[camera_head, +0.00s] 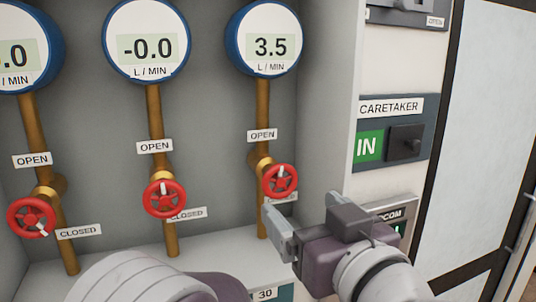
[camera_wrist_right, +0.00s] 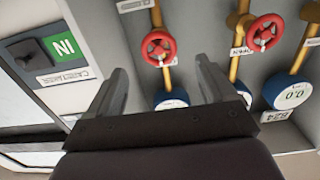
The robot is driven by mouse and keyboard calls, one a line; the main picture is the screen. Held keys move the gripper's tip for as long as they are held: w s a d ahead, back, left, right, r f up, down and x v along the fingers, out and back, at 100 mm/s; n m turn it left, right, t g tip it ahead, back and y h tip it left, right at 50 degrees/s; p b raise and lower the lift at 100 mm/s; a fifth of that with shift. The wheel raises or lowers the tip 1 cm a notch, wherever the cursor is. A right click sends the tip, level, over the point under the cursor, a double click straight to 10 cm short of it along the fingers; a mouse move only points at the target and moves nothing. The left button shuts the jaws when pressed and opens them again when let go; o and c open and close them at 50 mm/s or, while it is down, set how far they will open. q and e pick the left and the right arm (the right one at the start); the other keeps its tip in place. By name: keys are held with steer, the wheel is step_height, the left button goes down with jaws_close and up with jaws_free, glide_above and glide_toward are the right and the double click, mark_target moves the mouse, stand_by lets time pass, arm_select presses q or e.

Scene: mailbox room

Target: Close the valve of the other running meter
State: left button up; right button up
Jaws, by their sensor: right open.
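The right meter (camera_head: 270,40) reads 3.5 L/MIN, the middle meter (camera_head: 147,42) reads -0.0, and the left meter (camera_head: 24,48) is cut off, showing ".0". The right red valve wheel (camera_head: 279,181) has its pale mark upward, towards OPEN. The middle wheel (camera_head: 164,199) also shows a pale mark near its top; the left wheel (camera_head: 32,218) has its mark towards CLOSED. My right gripper (camera_head: 303,222) is open and empty, below and in front of the right wheel. In the wrist view the right wheel (camera_wrist_right: 158,46) lies ahead between the fingers (camera_wrist_right: 162,70), apart from them. My left gripper is out of view.
The meters sit in a grey recess whose right side wall (camera_head: 326,95) is close to my right gripper. Right of it are a CARETAKER panel (camera_head: 392,107) with a green IN sign and a dark knob (camera_head: 405,143), and a pale door (camera_head: 490,110).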

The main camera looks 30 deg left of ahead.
mark_target(282, 178)
steer(key=x, duration=0.7)
steer(key=r+x, duration=0.1)
steer(key=x, duration=0.3)
steer(key=shift+w+a, duration=0.1)
steer(key=shift+a, duration=0.1)
steer(key=shift+w+d+r, duration=0.1)
steer(key=shift+w+d, duration=0.05)
steer(key=shift+w+a, duration=0.2)
steer(key=shift+a, duration=0.2)
steer(key=c, duration=0.9)
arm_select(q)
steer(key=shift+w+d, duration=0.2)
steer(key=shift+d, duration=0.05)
arm_select(e)
steer(key=shift+c, duration=0.2)
